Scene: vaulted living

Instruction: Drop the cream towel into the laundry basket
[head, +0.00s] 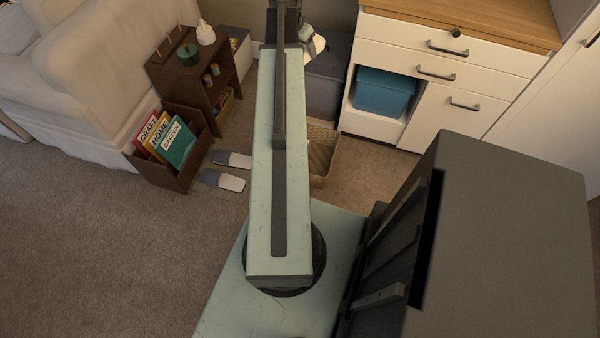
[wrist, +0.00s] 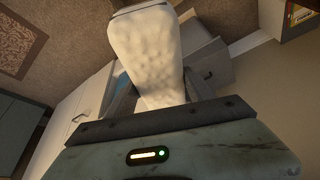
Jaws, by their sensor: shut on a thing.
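My gripper (wrist: 158,92) is shut on the cream towel (wrist: 150,50), which fills the space between its fingers in the wrist view and extends beyond them. In the head view my gripper is mostly hidden at the far end of my arm. A small pale patch (head: 316,46) shows just right of the arm's end there; I cannot tell whether it is the towel. The woven laundry basket (head: 322,150) stands on the carpet in the head view, partly hidden behind my arm, so its left side and inside are hard to see.
A white cabinet (head: 440,75) with a blue bin (head: 384,92) stands behind the basket on the right. A grey box (head: 325,88) is behind the basket. A dark side shelf (head: 190,65), a book crate (head: 170,150) and slippers (head: 228,170) are left. Carpet at lower left is clear.

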